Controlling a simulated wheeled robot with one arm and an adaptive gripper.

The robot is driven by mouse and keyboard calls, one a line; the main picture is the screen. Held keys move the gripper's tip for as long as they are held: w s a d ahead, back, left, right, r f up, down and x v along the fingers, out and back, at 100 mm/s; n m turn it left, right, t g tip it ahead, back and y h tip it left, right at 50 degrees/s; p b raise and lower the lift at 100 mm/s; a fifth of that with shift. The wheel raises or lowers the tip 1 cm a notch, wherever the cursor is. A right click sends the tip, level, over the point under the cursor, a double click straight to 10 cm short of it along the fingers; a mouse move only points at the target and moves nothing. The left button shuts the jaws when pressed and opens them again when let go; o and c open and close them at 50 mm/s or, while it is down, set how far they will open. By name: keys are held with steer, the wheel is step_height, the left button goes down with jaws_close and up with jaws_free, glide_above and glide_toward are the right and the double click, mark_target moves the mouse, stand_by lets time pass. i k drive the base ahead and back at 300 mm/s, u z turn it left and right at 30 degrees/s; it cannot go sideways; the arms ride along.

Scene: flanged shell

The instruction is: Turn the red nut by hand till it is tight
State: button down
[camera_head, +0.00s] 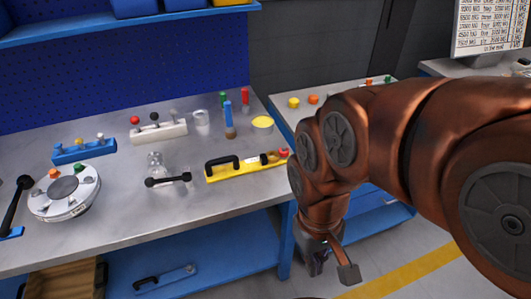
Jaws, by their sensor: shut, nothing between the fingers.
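A round grey flanged shell (50,205) lies on the bench at the far left, with a dark hub in its middle. A small orange-red piece (53,173) and a green piece (79,168) stand on its rim; the orange-red one looks like the red nut, but it is too small to tell its thread or seating. My gripper (318,266) hangs low at the right, beyond the bench's front right corner, far from the shell. It is shut and empty; its fingertips are small and partly hidden by my wrist.
The grey bench (120,235) carries a yellow block with a black handle (240,172), a black-ended bar (168,180), a white rack (158,133) and a blue rack (85,151). A black lever (15,205) stands left of the shell. The front middle is clear.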

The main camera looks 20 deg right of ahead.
mark_target(282, 154)
steer(key=u, duration=0.05)
steer(key=k, duration=0.5)
steer(key=z, duration=1)
steer(key=i, duration=0.9)
steer(key=u, duration=1.7)
